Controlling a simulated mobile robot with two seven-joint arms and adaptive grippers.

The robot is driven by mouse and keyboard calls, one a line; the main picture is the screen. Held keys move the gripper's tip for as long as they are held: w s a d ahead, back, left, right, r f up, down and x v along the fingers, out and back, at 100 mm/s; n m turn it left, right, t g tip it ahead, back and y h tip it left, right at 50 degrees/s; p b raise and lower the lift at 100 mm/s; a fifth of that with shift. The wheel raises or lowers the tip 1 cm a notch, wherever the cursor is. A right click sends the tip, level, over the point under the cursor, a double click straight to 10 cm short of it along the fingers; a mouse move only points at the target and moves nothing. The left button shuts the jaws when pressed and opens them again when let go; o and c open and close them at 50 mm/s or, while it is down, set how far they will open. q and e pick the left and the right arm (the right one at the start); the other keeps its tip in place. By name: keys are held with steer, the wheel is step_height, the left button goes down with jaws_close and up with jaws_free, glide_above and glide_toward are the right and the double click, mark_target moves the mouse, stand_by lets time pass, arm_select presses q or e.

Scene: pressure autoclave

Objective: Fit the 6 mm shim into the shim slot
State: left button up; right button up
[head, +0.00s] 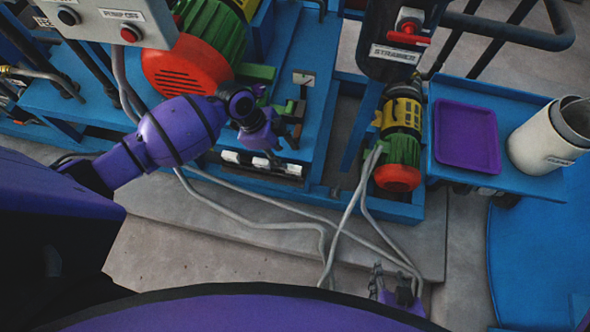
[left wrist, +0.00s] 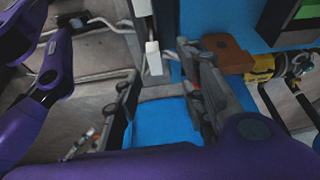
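My left gripper (head: 287,135) is over the blue machine base, beside the red and green motor. In the left wrist view its two fingers (left wrist: 165,100) stand wide apart with nothing held between them; blue surface shows in the gap. A brown block (left wrist: 228,53) lies just beyond the right finger. A row of white-labelled dark pieces (head: 262,164) sits at the base's front edge, partly below my left gripper. I cannot make out which piece is the 6 mm shim, or where its slot is. My right gripper (head: 396,284) is low at the bottom, its fingers apart and empty.
The red and green motor (head: 190,66) is left of my left gripper. A yellow, green and red pump (head: 401,140) is to the right, under the strainer panel (head: 398,50). A blue side table (head: 440,172) holds a purple tray (head: 467,104) and a white canister (head: 537,142). Grey hoses (head: 255,222) cross the floor step.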

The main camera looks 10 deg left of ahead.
mark_target(293, 167)
arm_select(q)
steer(key=shift+m, duration=0.5)
steer(key=x, duration=0.5)
steer(key=s+x, duration=0.1)
steer(key=x, duration=0.1)
steer(key=shift+w+d+f, duration=0.1)
steer(key=shift+d+f, duration=0.15)
steer(key=shift+d, duration=0.1)
jaws_close()
